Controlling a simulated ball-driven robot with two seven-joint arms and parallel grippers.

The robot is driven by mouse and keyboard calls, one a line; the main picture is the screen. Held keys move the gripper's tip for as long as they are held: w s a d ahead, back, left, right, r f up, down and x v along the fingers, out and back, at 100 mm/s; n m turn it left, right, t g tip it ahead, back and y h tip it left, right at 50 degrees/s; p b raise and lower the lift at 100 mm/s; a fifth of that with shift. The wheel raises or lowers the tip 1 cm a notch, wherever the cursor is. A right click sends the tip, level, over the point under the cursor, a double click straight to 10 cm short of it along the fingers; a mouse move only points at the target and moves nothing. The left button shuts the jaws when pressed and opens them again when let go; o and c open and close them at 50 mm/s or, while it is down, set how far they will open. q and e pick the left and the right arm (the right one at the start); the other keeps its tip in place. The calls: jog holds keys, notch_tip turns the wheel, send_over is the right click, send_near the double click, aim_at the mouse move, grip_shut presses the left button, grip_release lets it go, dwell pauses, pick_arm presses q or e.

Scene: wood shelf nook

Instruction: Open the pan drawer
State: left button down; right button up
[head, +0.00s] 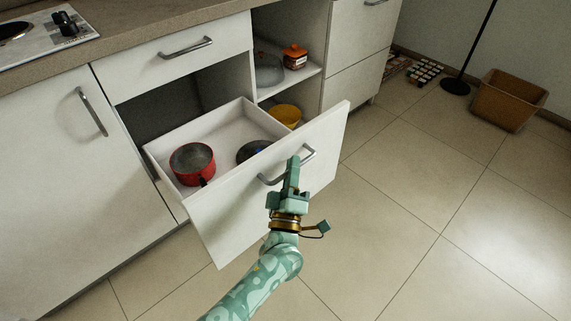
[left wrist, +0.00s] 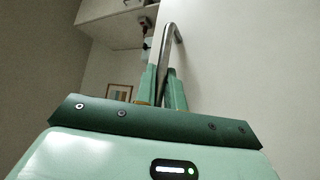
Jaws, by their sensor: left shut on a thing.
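The white pan drawer (head: 228,219) is pulled far out of the lower cabinet. Inside it stand a red pot (head: 192,163) at the left and a dark pan (head: 254,151) near the front panel. A grey bar handle (head: 270,181) is on the drawer front. My left gripper (head: 292,165) is at this handle and shut on it. In the left wrist view the fingers close on the metal handle (left wrist: 168,45) from both sides. My right gripper shows in neither view.
A closed drawer (head: 180,68) is above the open one. Open shelves to its right hold an orange-lidded jar (head: 295,57) and a yellow bowl (head: 285,115). A brown bin (head: 507,100) and a lamp base (head: 456,87) stand by the wall. The tiled floor (head: 400,210) is clear.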

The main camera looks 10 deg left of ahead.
pick_arm(q)
jog(key=shift+f, duration=0.15)
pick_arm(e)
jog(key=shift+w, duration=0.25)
pick_arm(q)
jog(key=c, duration=1.8)
grip_release()
jog(key=shift+o, duration=0.2)
jog(key=shift+s, duration=0.15)
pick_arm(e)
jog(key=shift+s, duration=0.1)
pick_arm(q)
jog(key=v, duration=1.6)
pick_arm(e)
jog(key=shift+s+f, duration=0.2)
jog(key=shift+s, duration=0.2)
